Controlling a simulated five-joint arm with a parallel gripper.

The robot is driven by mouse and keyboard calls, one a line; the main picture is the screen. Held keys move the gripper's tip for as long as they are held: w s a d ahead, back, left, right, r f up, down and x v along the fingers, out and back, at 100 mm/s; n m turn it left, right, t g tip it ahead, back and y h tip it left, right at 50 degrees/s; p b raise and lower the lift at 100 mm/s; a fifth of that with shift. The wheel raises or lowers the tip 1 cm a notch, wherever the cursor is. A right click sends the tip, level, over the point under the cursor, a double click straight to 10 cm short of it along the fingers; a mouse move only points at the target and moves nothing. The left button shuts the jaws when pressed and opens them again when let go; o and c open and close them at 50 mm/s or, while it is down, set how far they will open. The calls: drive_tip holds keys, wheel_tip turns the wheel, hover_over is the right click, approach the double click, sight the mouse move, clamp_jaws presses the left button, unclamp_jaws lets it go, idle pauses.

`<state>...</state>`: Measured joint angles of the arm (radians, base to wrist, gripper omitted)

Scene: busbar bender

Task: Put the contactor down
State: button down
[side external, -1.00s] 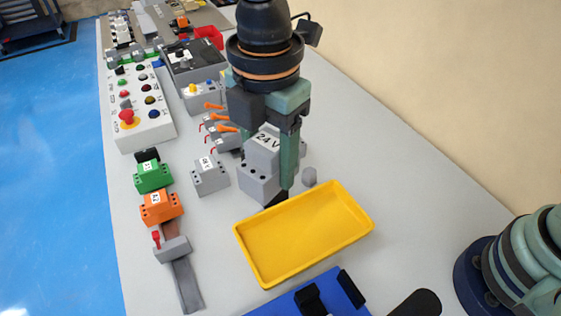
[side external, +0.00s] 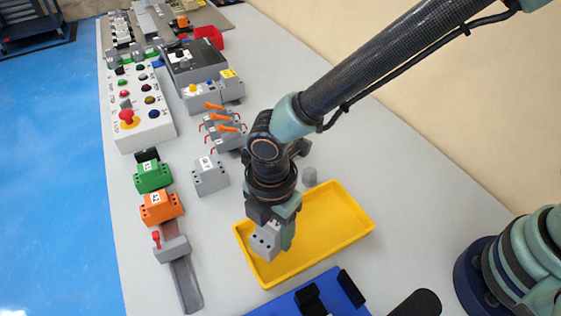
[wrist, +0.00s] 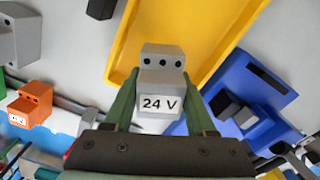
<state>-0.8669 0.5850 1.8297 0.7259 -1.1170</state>
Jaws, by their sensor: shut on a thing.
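The contactor (side external: 265,241) is a grey block with dark terminal holes. Its "24 V" label shows in the wrist view, where the block (wrist: 162,78) sits between my two green fingers. My gripper (side external: 281,229) is shut on it. In the side view it is over the near left part of the yellow tray (side external: 340,215); in the wrist view the tray's edge (wrist: 215,58) passes behind it. I cannot tell how high it is above the tray or whether it touches it.
A blue fixture (side external: 325,295) with black blocks lies just in front of the tray. A grey block (side external: 209,175), an orange block (side external: 161,207) and a green block (side external: 153,176) stand left.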

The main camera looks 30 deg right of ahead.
drive_tip(key=shift+f, duration=1.3)
drive_tip(key=shift+f, duration=0.1)
drive_tip(key=shift+c, duration=1.1)
unclamp_jaws()
